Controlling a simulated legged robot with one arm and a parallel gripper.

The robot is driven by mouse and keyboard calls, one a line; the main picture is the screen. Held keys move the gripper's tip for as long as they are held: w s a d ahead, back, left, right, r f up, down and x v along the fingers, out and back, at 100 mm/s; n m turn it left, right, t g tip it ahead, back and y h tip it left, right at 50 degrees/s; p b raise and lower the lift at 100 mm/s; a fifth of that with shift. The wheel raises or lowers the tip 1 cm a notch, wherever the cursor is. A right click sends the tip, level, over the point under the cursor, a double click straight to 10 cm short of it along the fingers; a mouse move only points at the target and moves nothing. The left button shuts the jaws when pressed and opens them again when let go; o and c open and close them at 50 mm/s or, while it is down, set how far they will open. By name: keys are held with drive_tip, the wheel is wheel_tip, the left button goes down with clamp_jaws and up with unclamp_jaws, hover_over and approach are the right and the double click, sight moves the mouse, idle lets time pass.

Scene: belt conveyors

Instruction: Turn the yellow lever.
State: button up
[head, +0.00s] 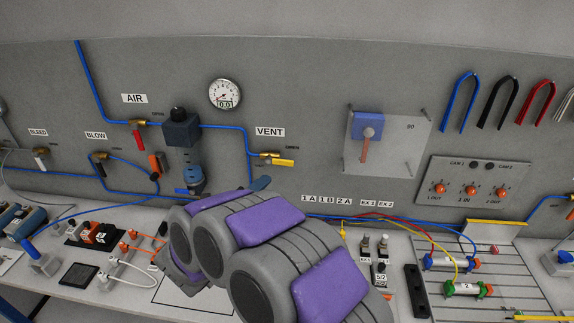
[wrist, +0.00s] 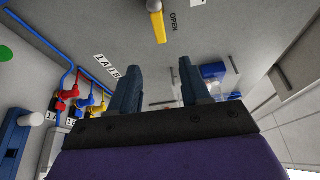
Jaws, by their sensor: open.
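The yellow lever (head: 280,162) sits on a brass valve on the grey wall panel, below the VENT label (head: 270,132). It lies about level, pointing right from the valve. In the wrist view the yellow lever (wrist: 159,27) is at the top edge, beside the word OPEN. My gripper (wrist: 159,72) is open and empty, its two dark blue fingers apart. The lever appears beyond the fingertips, roughly in line with the gap, not between them. In the head view my arm hides most of the gripper; a dark blue finger (head: 261,184) shows below the lever.
A blue pipe (head: 225,127) runs down to the valve. The red AIR lever (head: 138,140) and a blue filter unit (head: 187,160) are to its left. A clear plate with a blue block (head: 368,125) is to the right. Small fittings crowd the bench below.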

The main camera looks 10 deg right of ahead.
sight(288, 165)
drive_tip(key=b+x, duration=0.1)
drive_tip(key=x, duration=1.3)
drive_tip(key=shift+w+b, duration=0.15)
drive_tip(key=shift+b, duration=0.15)
clamp_jaws()
drive_tip(key=shift+f, duration=0.1)
